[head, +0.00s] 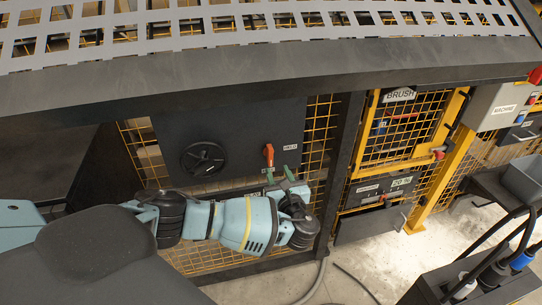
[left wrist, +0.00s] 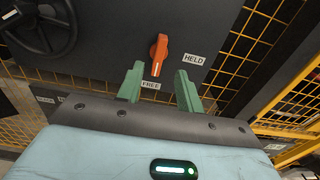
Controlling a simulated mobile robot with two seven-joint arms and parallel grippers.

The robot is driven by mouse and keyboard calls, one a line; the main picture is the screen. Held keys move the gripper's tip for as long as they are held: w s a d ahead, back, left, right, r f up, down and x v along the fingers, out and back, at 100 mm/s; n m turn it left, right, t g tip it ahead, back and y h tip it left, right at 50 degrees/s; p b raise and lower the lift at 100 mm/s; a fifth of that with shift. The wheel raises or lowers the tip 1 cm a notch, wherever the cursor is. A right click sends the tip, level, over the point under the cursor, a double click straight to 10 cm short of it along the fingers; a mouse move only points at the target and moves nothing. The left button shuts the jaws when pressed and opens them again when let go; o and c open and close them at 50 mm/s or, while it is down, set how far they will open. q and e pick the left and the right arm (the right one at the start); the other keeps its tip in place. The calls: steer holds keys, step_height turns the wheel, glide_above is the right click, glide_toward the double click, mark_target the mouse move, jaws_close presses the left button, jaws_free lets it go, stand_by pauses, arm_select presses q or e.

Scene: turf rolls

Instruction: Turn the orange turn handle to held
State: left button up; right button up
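The orange turn handle (head: 268,155) is on a dark panel (head: 225,120); it also shows in the left wrist view (left wrist: 159,55). It points down toward the FREE label (left wrist: 150,85). The HELD label (left wrist: 194,58) is to its right, and it also shows in the head view (head: 290,147). My left gripper (head: 280,174) is just below the handle. Its green fingers are apart with nothing between them, and in the left wrist view (left wrist: 159,86) the handle appears beyond the gap. My right gripper is not in view.
A black handwheel (head: 203,159) is on the panel left of the handle. Yellow mesh (head: 318,130) flanks the panel. A perforated grey ledge (head: 250,30) runs above. A BRUSH gate (head: 400,125) and a dark bin with cables (head: 470,285) are at right. Some floor (head: 380,260) is clear.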

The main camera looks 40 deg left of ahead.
mark_target(271, 156)
arm_select(q)
steer(key=shift+b+x, duration=0.55)
steer(key=shift+x, duration=3.35)
jaws_close()
